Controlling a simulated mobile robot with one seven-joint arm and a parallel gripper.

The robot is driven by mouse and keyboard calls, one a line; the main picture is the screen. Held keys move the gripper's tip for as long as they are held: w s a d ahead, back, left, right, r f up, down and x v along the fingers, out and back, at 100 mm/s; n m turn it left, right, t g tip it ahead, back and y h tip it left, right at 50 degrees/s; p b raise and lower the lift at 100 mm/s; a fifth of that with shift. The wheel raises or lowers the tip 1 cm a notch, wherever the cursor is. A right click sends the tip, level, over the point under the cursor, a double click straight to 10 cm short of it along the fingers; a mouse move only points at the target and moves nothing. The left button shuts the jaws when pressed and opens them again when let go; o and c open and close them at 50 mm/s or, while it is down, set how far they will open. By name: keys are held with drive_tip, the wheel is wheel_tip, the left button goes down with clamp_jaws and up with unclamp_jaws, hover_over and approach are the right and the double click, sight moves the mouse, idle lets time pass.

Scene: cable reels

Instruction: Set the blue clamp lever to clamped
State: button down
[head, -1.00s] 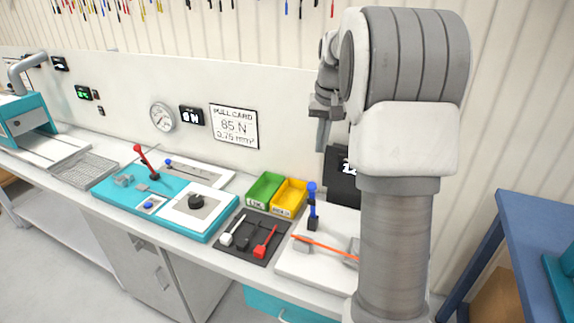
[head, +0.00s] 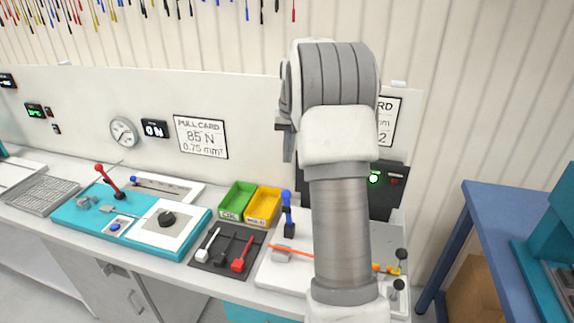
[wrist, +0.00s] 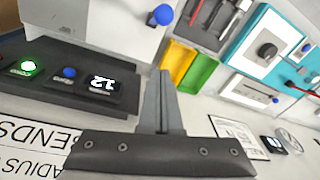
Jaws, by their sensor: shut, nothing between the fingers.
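The blue clamp lever (head: 287,202) stands about upright on a dark block on the white board (head: 268,272), left of my arm in the head view. In the head view my arm hides most of the gripper. An orange cable (head: 290,252) runs across the board by a grey block.
A black panel (head: 397,178) with a green light stands behind my arm. Green (head: 237,200) and yellow (head: 263,206) bins and a dark tool mat (head: 212,262) lie left of the lever. A teal fixture (head: 70,215) is further left. A blue table (head: 500,205) stands right.

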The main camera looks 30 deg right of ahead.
sight(288, 209)
wheel_tip(288, 209, down, 9)
drive_tip(key=w, duration=0.1)
drive_tip(key=shift+s+a+r+p, duration=0.35)
drive_tip(key=shift+s+a, duration=0.2)
drive_tip(key=shift+s, duration=0.3)
drive_tip(key=shift+s+a+r+p, duration=0.3)
drive_tip(key=shift+s+a, duration=0.2)
drive_tip(key=shift+s, duration=0.35)
drive_tip(key=shift+b, duration=0.35)
